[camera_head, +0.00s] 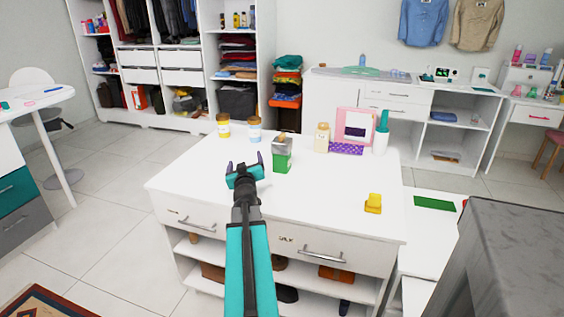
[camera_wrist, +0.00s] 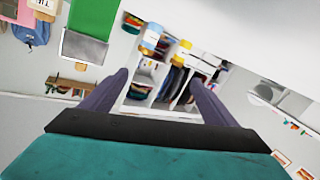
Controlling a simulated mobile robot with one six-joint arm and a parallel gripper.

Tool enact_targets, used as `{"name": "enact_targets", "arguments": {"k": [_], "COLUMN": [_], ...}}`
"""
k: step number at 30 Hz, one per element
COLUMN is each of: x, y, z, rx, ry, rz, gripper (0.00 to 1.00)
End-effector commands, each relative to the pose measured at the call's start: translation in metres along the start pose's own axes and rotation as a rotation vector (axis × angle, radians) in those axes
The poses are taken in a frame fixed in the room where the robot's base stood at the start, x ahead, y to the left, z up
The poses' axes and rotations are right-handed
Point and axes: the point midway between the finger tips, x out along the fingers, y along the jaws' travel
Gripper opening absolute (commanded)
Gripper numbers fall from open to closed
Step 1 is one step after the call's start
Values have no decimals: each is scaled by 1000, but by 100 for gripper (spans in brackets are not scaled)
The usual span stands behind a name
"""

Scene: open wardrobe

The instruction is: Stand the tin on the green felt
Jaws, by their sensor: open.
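The tin appears to be the boxy green and grey container (camera_head: 281,155) with a small brown top, standing upright on the white dresser top. In the wrist view it shows, cut off by the edge, at the upper left (camera_wrist: 90,30). The green felt (camera_head: 434,203) is a flat green rectangle on a lower white surface at the right, with nothing on it. My gripper (camera_head: 244,168) is open and empty, left of the tin and apart from it. Its two purple fingers (camera_wrist: 158,92) also show in the wrist view with nothing between them.
A yellow object (camera_head: 373,204) sits front right. A grey block (camera_head: 510,240) stands near the felt.

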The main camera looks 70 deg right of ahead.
Motion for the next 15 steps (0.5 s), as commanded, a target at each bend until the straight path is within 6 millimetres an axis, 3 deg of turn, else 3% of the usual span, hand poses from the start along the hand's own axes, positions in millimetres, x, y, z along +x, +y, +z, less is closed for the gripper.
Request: {"name": "enact_targets", "arguments": {"k": [15], "x": [-5], "y": [1], "z": [-37], "rx": [1139], "ry": [142], "rz": [-79], "gripper": [81]}}
